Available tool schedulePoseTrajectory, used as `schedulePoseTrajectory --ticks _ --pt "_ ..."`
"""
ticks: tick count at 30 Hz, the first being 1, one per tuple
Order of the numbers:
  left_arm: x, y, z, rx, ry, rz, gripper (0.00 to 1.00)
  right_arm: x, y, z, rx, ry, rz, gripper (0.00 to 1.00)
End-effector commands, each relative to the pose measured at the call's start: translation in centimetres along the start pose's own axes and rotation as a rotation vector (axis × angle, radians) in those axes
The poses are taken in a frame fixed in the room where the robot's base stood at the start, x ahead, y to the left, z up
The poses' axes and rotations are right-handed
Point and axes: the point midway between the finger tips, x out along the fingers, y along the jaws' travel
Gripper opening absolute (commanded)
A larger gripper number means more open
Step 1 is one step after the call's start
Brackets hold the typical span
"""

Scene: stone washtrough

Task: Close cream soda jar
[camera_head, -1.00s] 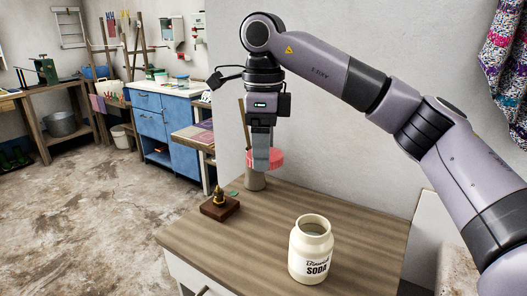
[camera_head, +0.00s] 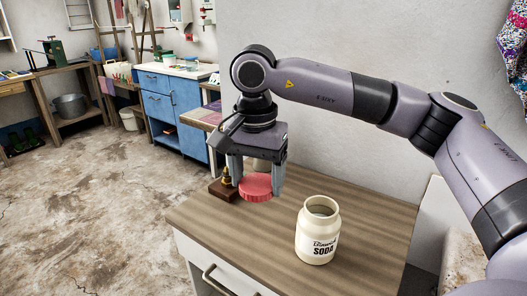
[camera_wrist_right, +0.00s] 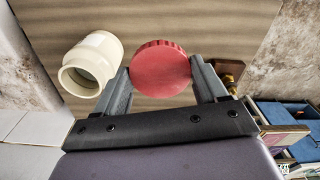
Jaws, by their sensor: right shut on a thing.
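The cream soda jar (camera_head: 318,236) stands upright and open-mouthed on the wooden table top. It also shows in the right wrist view (camera_wrist_right: 92,62), to the left of the gripper. My right gripper (camera_head: 257,186) is shut on a red ridged lid (camera_head: 256,188), held between its two fingers above the table, left of the jar and apart from it. The lid shows between the fingers in the right wrist view (camera_wrist_right: 160,67). My left gripper is not in view.
A small wooden block with a brass piece (camera_head: 224,188) sits at the table's left back edge, close behind the right gripper. A pale container behind the gripper is mostly hidden. The wooden table top (camera_head: 375,215) is clear right of the jar. A white wall stands behind.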

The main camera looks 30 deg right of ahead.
Motion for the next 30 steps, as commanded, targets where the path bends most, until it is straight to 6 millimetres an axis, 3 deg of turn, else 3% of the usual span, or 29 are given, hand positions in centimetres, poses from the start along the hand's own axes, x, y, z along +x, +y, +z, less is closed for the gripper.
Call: schedulePoseTrajectory --ticks 6,12,18,26,27,30 --pt "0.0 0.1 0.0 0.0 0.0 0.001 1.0 2.7 0.5 2.6 -0.479 -0.012 0.0 0.44" --pt "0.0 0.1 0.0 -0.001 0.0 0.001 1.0 4.3 0.9 4.3 -0.796 -0.026 -0.008 0.44" --pt "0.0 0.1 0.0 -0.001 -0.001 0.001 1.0 5.0 1.2 5.0 -0.929 -0.033 -0.012 0.44" --pt "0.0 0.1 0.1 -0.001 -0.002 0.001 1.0 5.0 1.2 5.0 -0.94 -0.033 -0.013 0.44" --pt "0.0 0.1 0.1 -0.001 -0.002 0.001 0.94 5.0 1.2 5.0 -0.939 -0.033 -0.013 0.44" --pt "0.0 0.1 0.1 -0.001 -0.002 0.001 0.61 5.0 1.2 5.0 -0.938 -0.033 -0.013 0.44"
